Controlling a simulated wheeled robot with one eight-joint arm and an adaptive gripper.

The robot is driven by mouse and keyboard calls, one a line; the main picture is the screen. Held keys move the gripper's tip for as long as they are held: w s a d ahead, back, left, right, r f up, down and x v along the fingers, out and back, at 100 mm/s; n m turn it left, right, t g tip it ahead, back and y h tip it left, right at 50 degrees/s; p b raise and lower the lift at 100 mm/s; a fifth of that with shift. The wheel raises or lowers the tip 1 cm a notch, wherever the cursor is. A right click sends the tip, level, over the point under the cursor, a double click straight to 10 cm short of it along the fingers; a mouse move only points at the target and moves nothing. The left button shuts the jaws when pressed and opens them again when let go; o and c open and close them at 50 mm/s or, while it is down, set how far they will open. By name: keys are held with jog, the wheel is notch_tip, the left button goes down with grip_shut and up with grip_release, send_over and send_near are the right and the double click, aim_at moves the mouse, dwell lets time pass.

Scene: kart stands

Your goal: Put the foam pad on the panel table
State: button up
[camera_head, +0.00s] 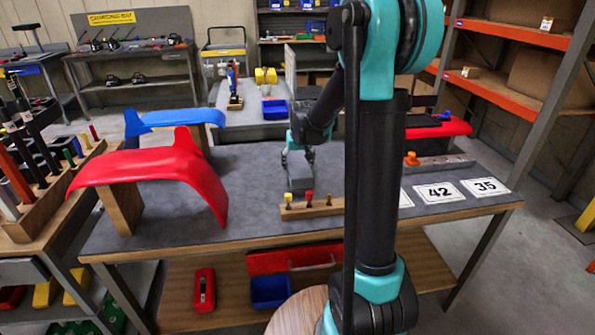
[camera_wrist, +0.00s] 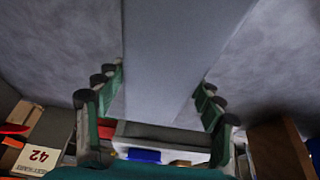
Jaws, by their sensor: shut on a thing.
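The foam pad (camera_head: 300,172) is a grey block near the middle of the panel table (camera_head: 251,183), which has a grey top and wooden edge. My gripper (camera_head: 298,153) is shut on the pad's upper part from above. In the wrist view the pad (camera_wrist: 180,55) runs between the two fingers of my gripper (camera_wrist: 160,88). I cannot tell whether the pad's lower end touches the table top. My arm hides part of the table to the right of the pad.
A red curved panel (camera_head: 160,168) and a blue one (camera_head: 180,118) stand at the left. A wooden block with coloured pegs (camera_head: 312,207) is just in front of the pad. Number cards (camera_head: 440,193) lie at the right. Grey table top is clear left of the pad.

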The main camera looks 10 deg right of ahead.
jog(key=shift+f, duration=1.75)
jog(key=shift+f, duration=0.15)
jog(key=o, duration=1)
jog(key=shift+o, duration=0.2)
jog(key=v, duration=1.2)
jog(key=shift+s, duration=0.2)
jog(key=s+d+f, duration=0.1)
jog(key=s+f, duration=0.3)
jog(key=s, duration=0.4)
jog(key=s+d+f, duration=0.1)
jog(key=s+f, duration=0.3)
jog(key=s, duration=0.5)
jog(key=s+d+f, duration=0.2)
jog(key=s+f, duration=0.2)
jog(key=s, duration=0.4)
jog(key=shift+s+f, duration=0.25)
jog(key=shift+s, duration=0.15)
